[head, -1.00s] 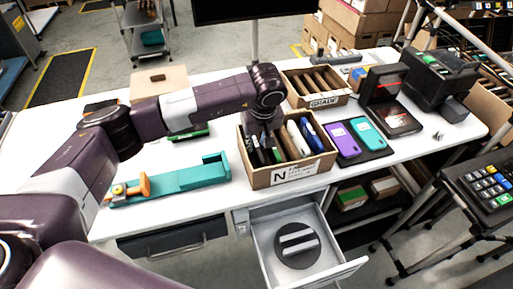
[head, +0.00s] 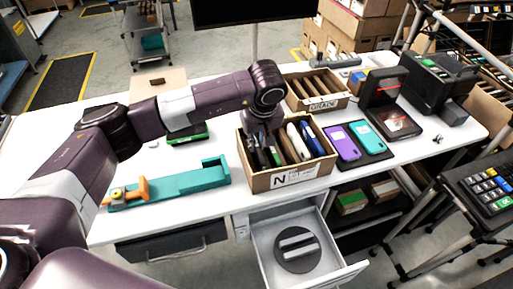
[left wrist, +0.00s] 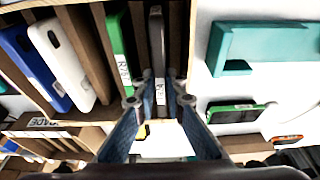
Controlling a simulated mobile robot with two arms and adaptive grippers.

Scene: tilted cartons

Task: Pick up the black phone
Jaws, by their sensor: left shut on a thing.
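The black phone (left wrist: 157,48) stands on edge in the left end slot of the front carton (head: 300,176), which is marked N. My left gripper (left wrist: 159,98) reaches down into the carton from above and is shut on the black phone, one finger on each side. In the head view my left gripper (head: 262,146) partly hides the phone. A green phone (left wrist: 118,45) with a label stands in the neighbouring slot, beyond a cardboard divider. My right gripper is in neither view.
White and blue phones (head: 311,139) fill other slots. Right of the carton lie a purple phone (head: 341,142) and a teal phone (head: 369,138) on a black mat. A teal fixture (head: 180,183) lies left. An open drawer (head: 330,243) juts out below.

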